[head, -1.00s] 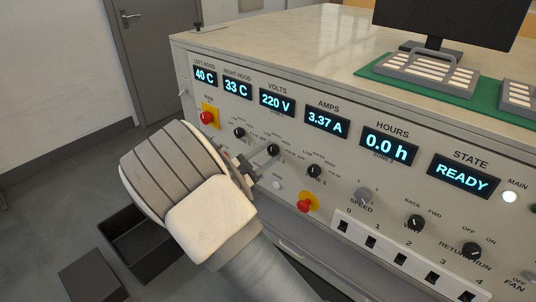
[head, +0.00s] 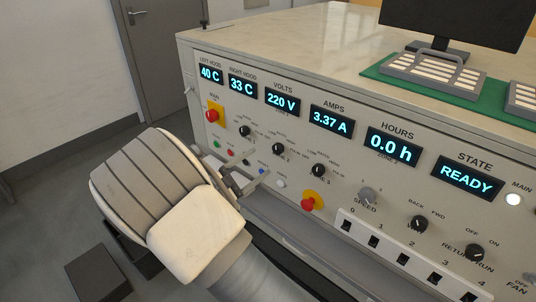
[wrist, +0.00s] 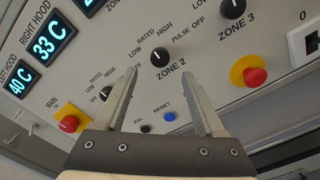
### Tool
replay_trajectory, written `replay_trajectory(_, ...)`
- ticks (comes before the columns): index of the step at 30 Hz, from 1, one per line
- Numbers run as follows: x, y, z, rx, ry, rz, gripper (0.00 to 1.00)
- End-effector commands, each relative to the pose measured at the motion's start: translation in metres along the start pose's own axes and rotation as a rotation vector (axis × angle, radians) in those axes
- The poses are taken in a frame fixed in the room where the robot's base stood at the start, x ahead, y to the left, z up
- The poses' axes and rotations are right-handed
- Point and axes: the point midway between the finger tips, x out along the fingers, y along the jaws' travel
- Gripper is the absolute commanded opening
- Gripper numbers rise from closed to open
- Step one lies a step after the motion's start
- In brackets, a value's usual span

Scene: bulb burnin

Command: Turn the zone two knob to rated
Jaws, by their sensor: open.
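The zone two knob (wrist: 160,57) is a round black knob on the sloping grey panel, with LOW, RATED, HIGH and PULSE printed around it. It also shows in the head view (head: 278,149), clear of my gripper. I cannot tell for sure which label its mark points to. My gripper (wrist: 161,76) is open and empty. In the wrist view its fingertips lie on either side and slightly below the knob, apart from it. In the head view my gripper (head: 243,178) is in front of the panel, below and left of the knob.
The zone one knob (wrist: 105,93) and zone three knob (wrist: 232,8) flank it. Red emergency-type buttons (wrist: 68,124) (wrist: 256,77) on yellow plates stand out at both sides. A blue reset button (wrist: 169,117) and a black jog button (wrist: 145,129) are below.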

Motion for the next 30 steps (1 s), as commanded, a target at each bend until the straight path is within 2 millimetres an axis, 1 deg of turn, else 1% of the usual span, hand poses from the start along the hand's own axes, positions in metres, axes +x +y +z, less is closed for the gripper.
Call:
replay_trajectory(1, -0.014, 0.002, 0.0, -0.001, 0.003, 0.004, 0.71)
replay_trajectory(6, -0.055, 0.001, 0.0, -0.001, 0.003, 0.003, 0.71)
replay_trajectory(9, -0.074, 0.001, 0.0, -0.001, 0.002, 0.002, 0.71)
replay_trajectory(12, -0.088, 0.0, 0.0, -0.001, 0.001, 0.001, 0.71)
replay_trajectory(15, -0.097, 0.0, 0.0, -0.001, 0.0, 0.001, 0.71)
replay_trajectory(18, -0.101, 0.0, 0.0, -0.001, 0.0, 0.0, 0.71)
replay_trajectory(30, -0.102, 0.0, 0.0, -0.001, 0.0, 0.0, 0.71)
